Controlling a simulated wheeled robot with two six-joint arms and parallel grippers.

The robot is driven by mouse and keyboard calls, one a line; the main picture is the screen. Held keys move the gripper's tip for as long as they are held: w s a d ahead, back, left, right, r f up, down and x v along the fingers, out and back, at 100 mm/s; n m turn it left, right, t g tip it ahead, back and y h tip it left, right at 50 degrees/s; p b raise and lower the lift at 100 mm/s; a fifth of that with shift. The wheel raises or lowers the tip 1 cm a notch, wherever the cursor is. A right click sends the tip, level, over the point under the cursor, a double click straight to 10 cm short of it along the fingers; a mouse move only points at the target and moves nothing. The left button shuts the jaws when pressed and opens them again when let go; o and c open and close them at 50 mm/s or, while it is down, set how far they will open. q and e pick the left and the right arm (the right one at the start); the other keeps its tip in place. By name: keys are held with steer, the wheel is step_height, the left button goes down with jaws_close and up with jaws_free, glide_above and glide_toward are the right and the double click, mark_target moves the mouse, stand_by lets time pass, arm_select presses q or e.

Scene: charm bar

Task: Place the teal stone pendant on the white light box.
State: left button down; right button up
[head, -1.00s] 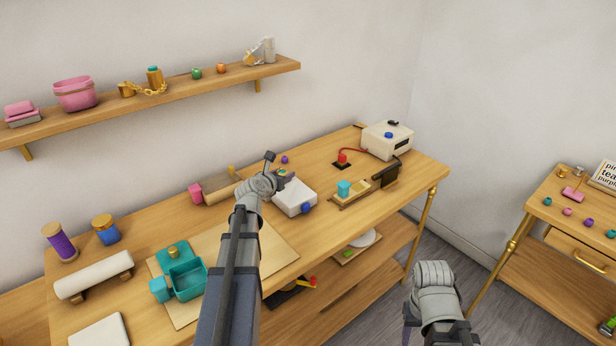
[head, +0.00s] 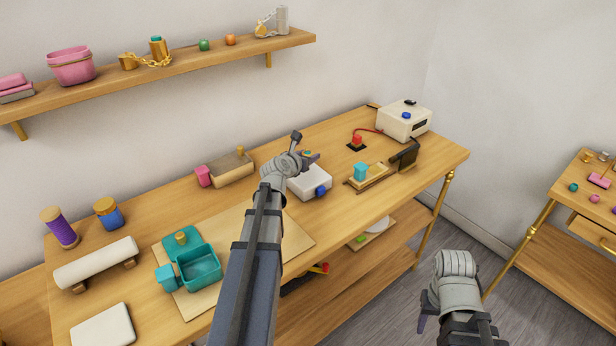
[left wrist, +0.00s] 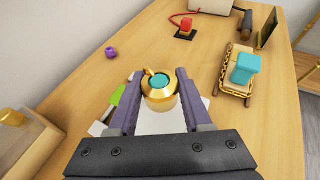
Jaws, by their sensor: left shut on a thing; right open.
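The teal stone pendant (left wrist: 160,88), a round gold setting with a teal stone on top, is between the fingers of my left gripper (left wrist: 155,92), which is shut on it. The white light box (head: 310,184) with a blue knob stands on the bench. In the head view my left gripper (head: 308,156) is above the box's back part and hides some of it. In the left wrist view the white box (left wrist: 160,122) shows below the pendant; the gap between them cannot be told. My right gripper (head: 426,308) is open, off the bench's front edge.
A teal block (head: 361,172) on a wooden stand is right of the box. A red switch (head: 357,141) and a cream machine (head: 404,121) are behind it. A purple bead (left wrist: 112,52) lies near the box.

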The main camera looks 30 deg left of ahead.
mark_target(308, 174)
arm_select(q)
steer(key=shift+f+b, duration=2.05)
steer(key=shift+f, duration=0.5)
steer(key=shift+r, duration=0.15)
arm_select(e)
step_height(308, 174, down, 5)
steer(key=shift+r, duration=0.1)
arm_select(q)
steer(key=c, duration=0.8)
jaws_free()
steer(key=shift+f, duration=0.2)
steer(key=o, duration=0.5)
steer(key=shift+c, duration=0.2)
arm_select(e)
steer(key=shift+f, duration=0.2)
arm_select(q)
steer(key=shift+r, duration=0.1)
steer(key=shift+r, duration=0.2)
steer(key=p+v, duration=0.4)
steer(key=v, duration=0.8)
steer(key=shift+p, duration=0.4)
arm_select(e)
step_height(308, 174, up, 5)
steer(key=shift+f, duration=0.1)
